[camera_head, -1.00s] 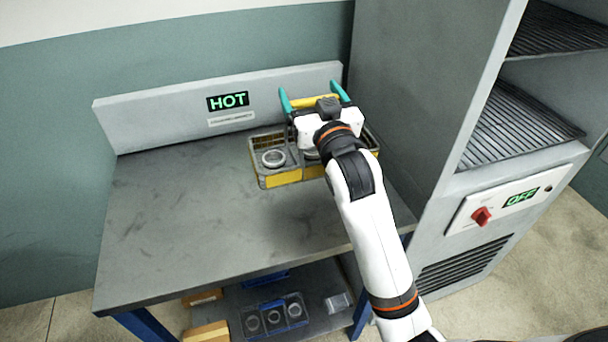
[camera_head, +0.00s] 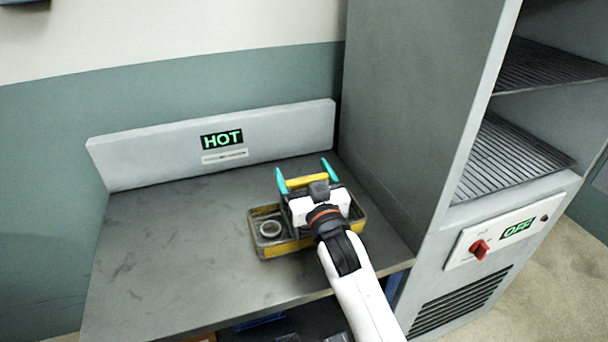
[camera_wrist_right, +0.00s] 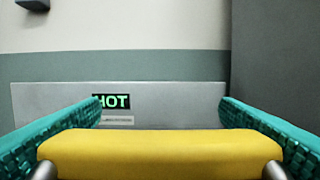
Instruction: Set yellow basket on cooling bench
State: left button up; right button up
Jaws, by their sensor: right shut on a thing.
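The yellow basket (camera_head: 284,248) has mesh sides and a yellow lower band, and it holds at least one metal ring (camera_head: 270,228). It is over the right part of the grey bench (camera_head: 170,265) with the HOT sign. I cannot tell whether its bottom touches the bench top. My right gripper (camera_head: 303,178) has teal fingers shut on the basket's yellow handle. In the right wrist view the yellow handle bar (camera_wrist_right: 160,150) lies across between the teal fingers. The gripper and wrist hide much of the basket's right part. My left gripper is not in view.
A grey cabinet (camera_head: 415,100) with wire racks (camera_head: 510,155), a red knob (camera_head: 479,249) and an OFF display (camera_head: 517,228) stands close on the right. The bench's upright back panel (camera_head: 270,130) shows a HOT display (camera_head: 221,139). The bench's left part is clear.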

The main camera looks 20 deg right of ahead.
jog(key=shift+r, duration=0.1)
jog(key=o, duration=1.4)
jog(key=shift+s, duration=0.25)
jog(key=s+f+b, duration=0.1)
jog(key=s+f, duration=0.1)
jog(key=s, duration=0.9)
jog(key=shift+s+d, duration=0.15)
jog(key=shift+s, duration=0.05)
